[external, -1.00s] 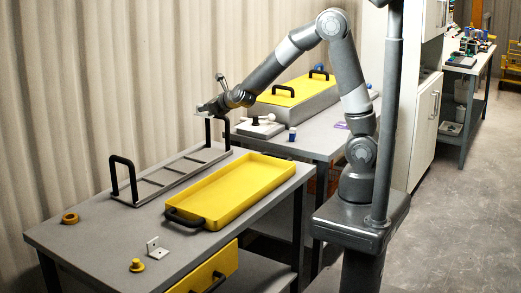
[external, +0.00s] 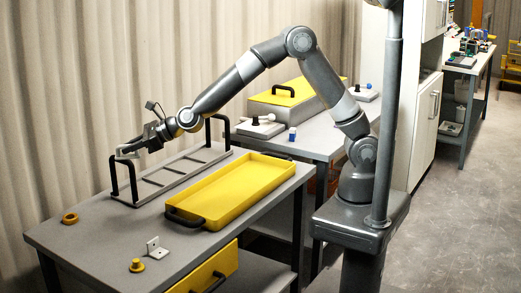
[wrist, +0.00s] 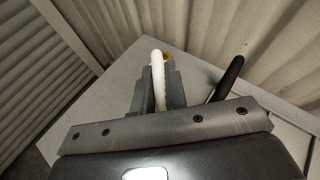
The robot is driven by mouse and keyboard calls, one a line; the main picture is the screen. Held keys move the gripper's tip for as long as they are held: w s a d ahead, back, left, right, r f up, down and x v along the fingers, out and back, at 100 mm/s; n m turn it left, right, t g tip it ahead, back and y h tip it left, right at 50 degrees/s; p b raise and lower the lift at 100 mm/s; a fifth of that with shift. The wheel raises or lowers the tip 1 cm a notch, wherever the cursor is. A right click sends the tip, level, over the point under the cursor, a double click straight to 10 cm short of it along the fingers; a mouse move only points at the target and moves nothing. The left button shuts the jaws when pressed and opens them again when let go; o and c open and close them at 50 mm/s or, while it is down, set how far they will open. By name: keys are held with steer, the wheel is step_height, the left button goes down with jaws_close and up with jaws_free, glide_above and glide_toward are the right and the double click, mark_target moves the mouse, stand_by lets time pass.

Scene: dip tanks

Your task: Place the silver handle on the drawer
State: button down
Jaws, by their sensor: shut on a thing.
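My gripper (external: 129,150) is above the left end of the table, beside the rack's near black handle. It is shut on a pale, curved piece, likely the silver handle (wrist: 158,80), which sticks out between the fingers in the wrist view. Part of the piece is hidden by the fingers, and it is small in the external view.
A grey rack (external: 160,182) with two upright black handles lies under my arm; one handle (wrist: 229,77) shows close by in the wrist view. A yellow tray (external: 262,167) stands in front.

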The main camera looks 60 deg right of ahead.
steer(key=s+a, duration=0.1)
steer(key=a, duration=0.2)
glide_above(121, 242)
steer(key=shift+n+g+y, duration=0.3)
step_height(121, 242, down, 18)
steer(key=shift+r, duration=0.1)
steer(key=shift+f, duration=2.05)
steer(key=shift+f, duration=0.2)
steer(key=c, duration=1.5)
jaws_free()
steer(key=shift+o, duration=0.2)
